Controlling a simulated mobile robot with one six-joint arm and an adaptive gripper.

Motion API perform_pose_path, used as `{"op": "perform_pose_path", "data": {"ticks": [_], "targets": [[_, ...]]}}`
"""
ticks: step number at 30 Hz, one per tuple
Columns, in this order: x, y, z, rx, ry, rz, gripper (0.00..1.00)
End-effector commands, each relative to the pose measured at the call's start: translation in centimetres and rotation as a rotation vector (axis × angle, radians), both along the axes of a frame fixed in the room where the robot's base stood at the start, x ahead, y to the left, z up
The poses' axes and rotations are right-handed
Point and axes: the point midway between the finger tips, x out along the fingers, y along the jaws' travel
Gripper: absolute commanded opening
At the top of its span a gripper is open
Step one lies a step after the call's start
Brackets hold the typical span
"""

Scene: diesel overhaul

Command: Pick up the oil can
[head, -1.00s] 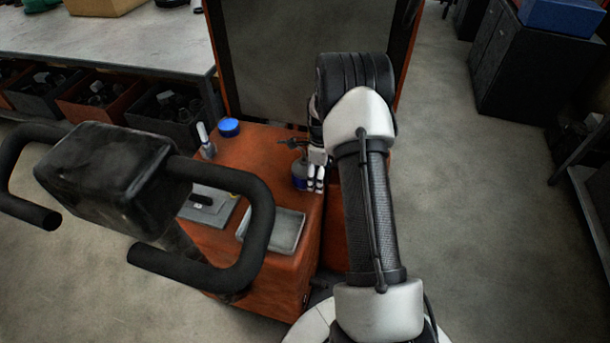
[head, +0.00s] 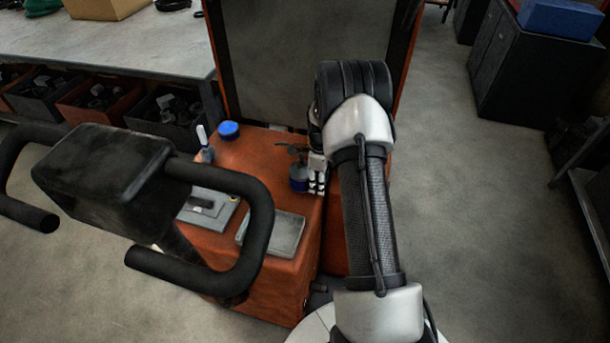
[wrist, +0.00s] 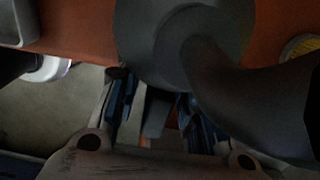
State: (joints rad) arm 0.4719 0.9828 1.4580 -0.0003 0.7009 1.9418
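The oil can (head: 298,184) has a dark blue lower body and a grey top with a thin spout. It stands upright on the orange cart top, near its right side. My gripper (head: 317,180) is low at the can's right side, very close to it; I cannot tell if they touch. In the wrist view the can's grey top and curved part (wrist: 185,30) fill the upper middle and hide part of the right finger. The fingers of my gripper (wrist: 158,112) stand apart there, with a gap between them. The can's lower body is hidden in that view.
On the cart are a blue round lid (head: 229,130), a white-tipped bottle (head: 204,142), a grey plate (head: 208,207) and a shallow grey tray (head: 272,236). A dark upright panel (head: 305,60) stands behind. A black handlebar (head: 262,215) is at front left.

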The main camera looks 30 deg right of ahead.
Motion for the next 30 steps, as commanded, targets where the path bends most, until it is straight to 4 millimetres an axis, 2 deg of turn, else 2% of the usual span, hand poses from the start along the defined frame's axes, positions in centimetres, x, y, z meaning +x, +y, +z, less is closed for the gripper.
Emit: {"op": "perform_pose_path", "data": {"ticks": [11,30], "targets": [[0.03,0.03,-0.01,0.0,0.0,0.0,0.0],[0.1,-0.03,0.12,-0.002,-0.003,0.0,0.0]]}}
